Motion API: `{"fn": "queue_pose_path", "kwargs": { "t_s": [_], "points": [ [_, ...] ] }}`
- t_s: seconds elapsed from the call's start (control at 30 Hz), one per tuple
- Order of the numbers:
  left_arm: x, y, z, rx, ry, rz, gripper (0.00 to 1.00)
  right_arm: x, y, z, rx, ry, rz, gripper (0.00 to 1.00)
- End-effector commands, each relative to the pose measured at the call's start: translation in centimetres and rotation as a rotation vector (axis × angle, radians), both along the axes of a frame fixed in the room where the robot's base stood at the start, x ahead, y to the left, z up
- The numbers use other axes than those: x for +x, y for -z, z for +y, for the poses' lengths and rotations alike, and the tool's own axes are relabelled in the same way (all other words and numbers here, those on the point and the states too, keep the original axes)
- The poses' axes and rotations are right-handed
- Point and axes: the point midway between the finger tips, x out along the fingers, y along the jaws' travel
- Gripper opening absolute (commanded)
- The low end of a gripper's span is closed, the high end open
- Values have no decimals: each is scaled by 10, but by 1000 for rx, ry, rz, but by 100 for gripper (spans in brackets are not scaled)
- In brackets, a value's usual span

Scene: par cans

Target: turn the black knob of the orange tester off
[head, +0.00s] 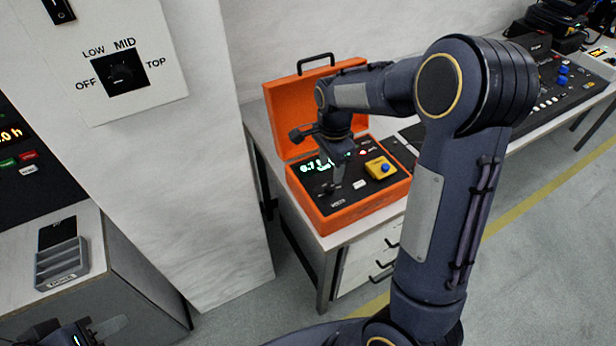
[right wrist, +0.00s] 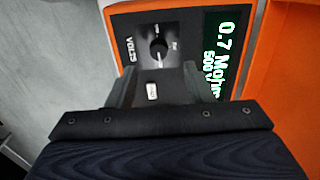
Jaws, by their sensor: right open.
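The orange tester (head: 345,215) is an open orange case on a white bench in the head view. Its black panel has a lit green display, which reads about 0.7 Mohm and 500 V in the right wrist view (right wrist: 222,55). The black knob (right wrist: 158,47) stands on a grey plate left of the display; I cannot read its setting. My right gripper (right wrist: 160,72) is open, its fingers apart and the knob just beyond their tips, between them in the picture. In the head view the right gripper (head: 332,180) hides the knob. My left gripper (head: 75,335) is partly cut off at the bottom left.
A yellow box with a blue button (head: 380,168) sits on the tester's panel, and a white button (right wrist: 152,91) lies near the knob. The raised orange lid (head: 290,110) stands behind. A wall panel with another knob (head: 122,73) and a grey tray (head: 62,263) are at left.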

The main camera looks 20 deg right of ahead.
Motion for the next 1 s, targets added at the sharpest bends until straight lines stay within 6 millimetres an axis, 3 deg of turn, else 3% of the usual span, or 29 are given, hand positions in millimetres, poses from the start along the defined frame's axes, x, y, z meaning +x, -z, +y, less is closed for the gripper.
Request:
{"fn": "queue_pose_path", "kwargs": {
  "t_s": [0.2,0.4,0.77,1.0],
  "points": [
    [0,-2,0,0,0,0,36,-2,37,0,2,-1,6,47],
    [0,-4,0,0,0,0,36,-1,61,0,2,-2,3,47],
    [0,-4,0,0,0,0,36,-1,68,1,3,-3,0,47],
    [0,-4,0,0,0,0,36,-1,67,0,3,-3,0,17]
  ]
}}
